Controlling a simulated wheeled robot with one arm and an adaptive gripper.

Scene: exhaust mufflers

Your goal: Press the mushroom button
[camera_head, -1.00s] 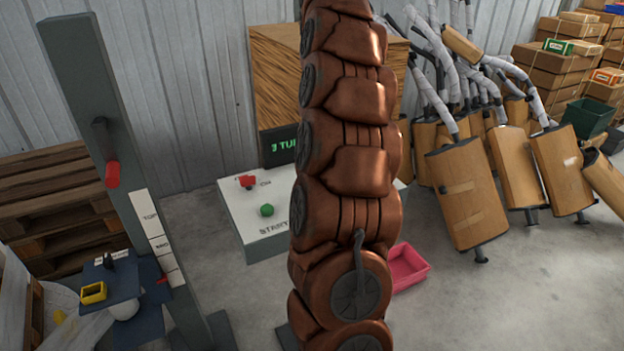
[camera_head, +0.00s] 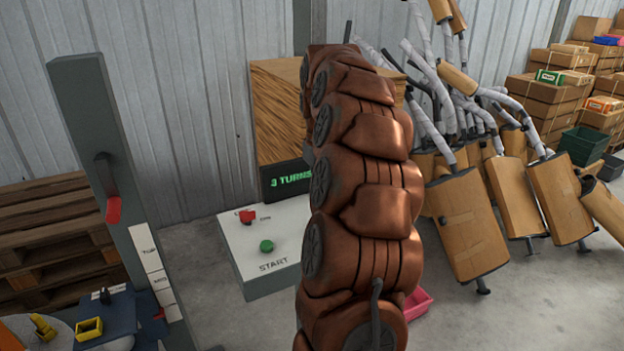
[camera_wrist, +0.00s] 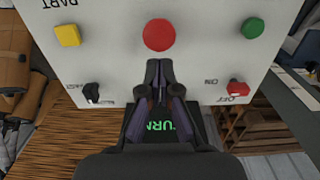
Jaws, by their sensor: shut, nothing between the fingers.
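The large round red mushroom button (camera_wrist: 159,35) is on a white control panel (camera_wrist: 200,75) in the wrist view. My gripper (camera_wrist: 158,64) is shut and empty. Its fingertips point at the button and appear just below its edge in the picture; I cannot tell whether they touch it. In the head view the panel's left part (camera_head: 236,240) shows, but my arm hides the mushroom button and my gripper.
The panel also has a green START button (camera_wrist: 252,28), a yellow button (camera_wrist: 67,35), a red switch (camera_wrist: 238,88) and a black knob (camera_wrist: 92,92). A green-lettered display (camera_head: 288,180) stands behind. A grey post (camera_head: 95,130) with a red-handled lever is left.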

